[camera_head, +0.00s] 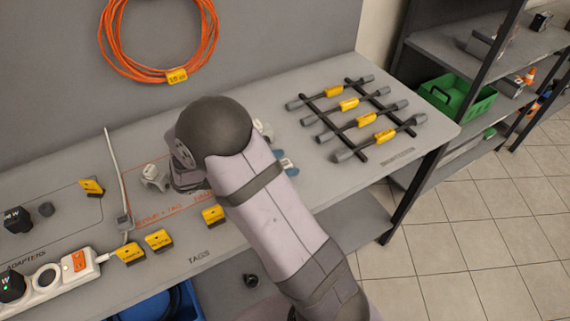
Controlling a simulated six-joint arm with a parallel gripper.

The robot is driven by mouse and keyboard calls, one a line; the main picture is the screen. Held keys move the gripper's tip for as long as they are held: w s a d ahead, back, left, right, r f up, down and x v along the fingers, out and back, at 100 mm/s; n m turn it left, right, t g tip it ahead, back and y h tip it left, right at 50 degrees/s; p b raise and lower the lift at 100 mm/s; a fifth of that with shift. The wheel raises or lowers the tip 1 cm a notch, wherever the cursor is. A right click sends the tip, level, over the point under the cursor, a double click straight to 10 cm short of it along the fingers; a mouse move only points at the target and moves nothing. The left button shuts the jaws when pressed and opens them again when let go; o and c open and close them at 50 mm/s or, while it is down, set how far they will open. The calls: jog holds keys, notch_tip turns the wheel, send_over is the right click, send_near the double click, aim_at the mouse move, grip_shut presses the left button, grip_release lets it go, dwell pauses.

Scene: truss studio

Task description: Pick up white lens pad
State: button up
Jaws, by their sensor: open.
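I cannot single out the white lens pad with certainty. A small whitish item (263,129) shows partly behind my arm, on the bench. A blue and white item (287,162) shows at the arm's right edge, also partly covered. My gripper (186,178) is at the end of my arm, low over the outlined area in the middle of the bench. It is open, with its fingertips mostly hidden by my wrist, and I see nothing held. A pale grey-white piece (154,178) stands just left of it.
A rack (352,118) with several grey rods and yellow tags stands at the right. A power strip (50,284) lies at the front left. Yellow tags (158,240) lie along the front. A grey cable (116,180) lies left of my gripper. An orange coil (160,40) hangs behind.

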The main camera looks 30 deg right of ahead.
aim_at(286, 162)
jog(key=shift+x, duration=1.05)
jog(key=c, duration=1.1)
jog(key=shift+r, duration=0.15)
notch_tip(286, 162, up, 10)
jog(key=shift+f, duration=0.15)
